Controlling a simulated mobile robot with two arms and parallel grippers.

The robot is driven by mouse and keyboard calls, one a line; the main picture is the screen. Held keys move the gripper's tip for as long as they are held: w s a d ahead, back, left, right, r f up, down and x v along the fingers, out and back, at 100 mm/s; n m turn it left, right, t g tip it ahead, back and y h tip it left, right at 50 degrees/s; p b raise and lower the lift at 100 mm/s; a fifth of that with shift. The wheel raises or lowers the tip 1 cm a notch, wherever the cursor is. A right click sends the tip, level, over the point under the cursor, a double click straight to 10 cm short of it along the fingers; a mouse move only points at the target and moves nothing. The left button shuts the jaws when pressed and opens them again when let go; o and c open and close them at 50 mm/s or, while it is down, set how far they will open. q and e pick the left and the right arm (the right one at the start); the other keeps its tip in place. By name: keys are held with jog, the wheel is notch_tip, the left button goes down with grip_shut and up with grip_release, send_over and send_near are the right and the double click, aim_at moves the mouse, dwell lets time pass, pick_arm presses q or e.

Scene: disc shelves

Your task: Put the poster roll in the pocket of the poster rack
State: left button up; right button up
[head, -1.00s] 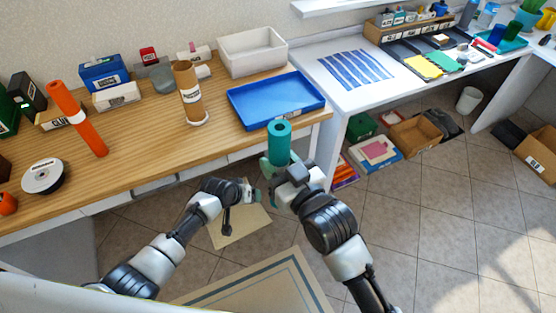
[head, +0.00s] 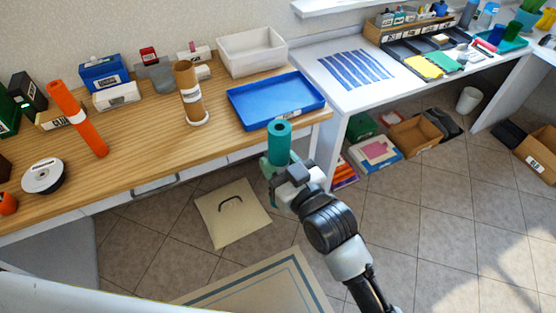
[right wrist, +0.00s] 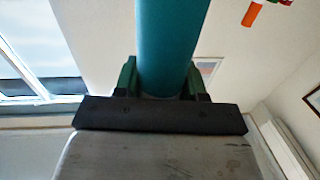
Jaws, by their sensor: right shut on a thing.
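A teal roll (head: 279,143), which looks like the poster roll, stands upright in my right gripper (head: 280,167), in front of the wooden table's right front edge. In the right wrist view the roll (right wrist: 172,40) rises between the two green fingers of my right gripper (right wrist: 165,82), which is shut on it. The lower end of the roll is hidden by the gripper. My left gripper is out of view. I cannot make out a poster rack in either view.
An orange roll (head: 78,118) and a brown tube (head: 188,92) stand on the wooden table (head: 135,155). A blue tray (head: 250,118) lies close behind the teal roll. A beige square board with a handle (head: 232,218) lies on the floor.

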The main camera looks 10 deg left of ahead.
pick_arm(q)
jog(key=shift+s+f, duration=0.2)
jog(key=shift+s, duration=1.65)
